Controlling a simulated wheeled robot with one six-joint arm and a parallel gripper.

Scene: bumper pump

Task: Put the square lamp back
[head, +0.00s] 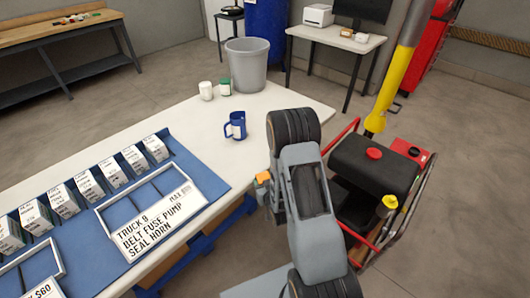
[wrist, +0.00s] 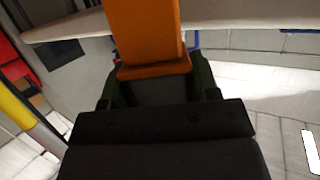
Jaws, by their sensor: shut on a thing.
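My gripper (wrist: 160,82) is shut on an orange, straight-sided thing (wrist: 148,35), which fills the space between the dark fingers in the wrist view. In the head view the orange thing (head: 263,178) shows as a small piece at the left of my arm, by the right edge of the white table. Most of my gripper is hidden behind my arm there. I cannot tell for sure whether the orange thing is the square lamp. No other square lamp can be made out.
The white table (head: 285,98) holds a blue mug (head: 236,126), a grey bin (head: 247,65), a white jar (head: 206,91), a row of labelled boxes (head: 112,171) and a lettered tray (head: 187,212). A red-framed machine (head: 375,165) stands close at the right of my arm.

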